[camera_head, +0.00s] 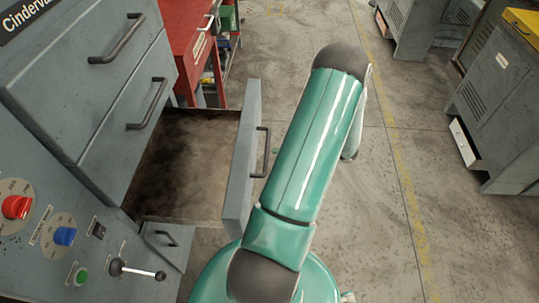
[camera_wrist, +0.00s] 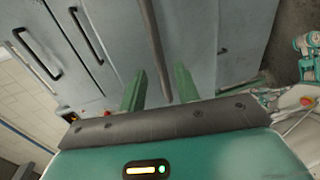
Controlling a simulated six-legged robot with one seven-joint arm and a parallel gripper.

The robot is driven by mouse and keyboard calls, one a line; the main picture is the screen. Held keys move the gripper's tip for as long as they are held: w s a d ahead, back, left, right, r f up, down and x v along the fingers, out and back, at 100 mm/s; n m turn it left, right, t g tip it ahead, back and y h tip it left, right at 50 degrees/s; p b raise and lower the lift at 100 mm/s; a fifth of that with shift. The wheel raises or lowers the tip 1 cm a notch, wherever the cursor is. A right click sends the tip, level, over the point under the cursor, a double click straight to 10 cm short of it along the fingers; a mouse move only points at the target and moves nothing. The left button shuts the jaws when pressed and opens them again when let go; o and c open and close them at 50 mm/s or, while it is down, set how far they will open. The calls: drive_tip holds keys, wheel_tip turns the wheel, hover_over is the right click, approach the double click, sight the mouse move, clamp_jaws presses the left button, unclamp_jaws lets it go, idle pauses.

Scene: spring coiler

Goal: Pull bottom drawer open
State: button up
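In the head view, a drawer (camera_head: 243,150) of the grey cabinet stands pulled well out, its dark inside showing. Its handle (camera_head: 265,152) is on the outer face, with no fingers visible around it. A smaller grey front with a handle (camera_head: 167,238) shows lower down. My gripper is hidden behind my green arm in the head view. In the wrist view, my gripper (camera_wrist: 160,70) has its two green fingers apart. A dark bar (camera_wrist: 154,42), like a handle, runs between them in the picture. I cannot tell whether they touch it or which drawer it belongs to.
Two shut drawers (camera_head: 127,118) are above the open one. A control panel (camera_head: 40,225) with knobs and a lever is at lower left. A red cabinet (camera_head: 186,35) stands behind. Open floor (camera_head: 400,170) lies to the right, with grey machines (camera_head: 500,90) beyond.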

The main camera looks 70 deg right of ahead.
drive_tip(key=v, duration=0.8)
drive_tip(key=shift+s, duration=0.3)
